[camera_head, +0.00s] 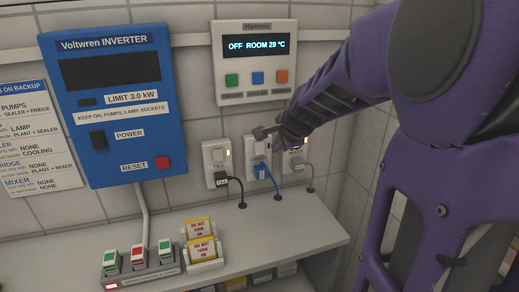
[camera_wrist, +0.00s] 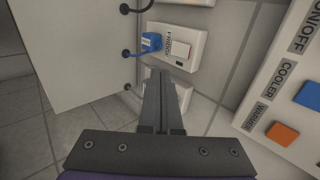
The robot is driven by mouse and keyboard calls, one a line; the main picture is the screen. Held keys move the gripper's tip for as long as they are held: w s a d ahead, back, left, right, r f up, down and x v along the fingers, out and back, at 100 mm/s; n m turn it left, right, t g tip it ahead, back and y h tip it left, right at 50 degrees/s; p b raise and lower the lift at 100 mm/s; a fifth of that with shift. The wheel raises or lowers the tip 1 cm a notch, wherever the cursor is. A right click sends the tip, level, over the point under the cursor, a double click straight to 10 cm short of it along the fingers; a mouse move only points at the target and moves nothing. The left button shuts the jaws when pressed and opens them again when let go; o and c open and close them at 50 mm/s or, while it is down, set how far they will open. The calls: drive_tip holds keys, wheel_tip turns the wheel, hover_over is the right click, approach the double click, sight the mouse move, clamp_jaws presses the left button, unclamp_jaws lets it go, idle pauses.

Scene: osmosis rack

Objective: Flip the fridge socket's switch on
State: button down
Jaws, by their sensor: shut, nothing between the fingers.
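The fridge socket (camera_wrist: 172,60) is a white wall plate with a blue plug (camera_wrist: 151,42) in it. Its label is partly readable in the wrist view. Its pale rocker switch (camera_wrist: 183,48) shows a reddish edge; which way it is set I cannot tell. In the head view this is the middle socket (camera_head: 250,150), with the blue plug (camera_head: 262,170) low on it. My gripper (camera_wrist: 165,73) is shut and empty, its fingertips close to the plate near the switch. In the head view my gripper (camera_head: 258,132) covers the socket's upper part. Contact cannot be told.
A socket with a black plug (camera_head: 217,160) is left, another socket (camera_head: 295,165) right, partly behind my arm. The control panel (camera_head: 255,95) hangs above, the blue inverter (camera_head: 115,100) to the left. A shelf (camera_head: 270,230) with switch blocks and yellow tags lies below.

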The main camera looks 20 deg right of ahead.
idle(0.3)
drive_tip(key=b, duration=0.1)
approach(260, 154)
wheel_tip(260, 154, down, 4)
drive_tip(key=shift+w+f, duration=0.2)
drive_tip(key=shift+w, duration=0.8)
drive_tip(key=shift+w+f, duration=0.15)
drive_tip(key=shift+w, duration=0.85)
drive_tip(key=shift+w, duration=0.2)
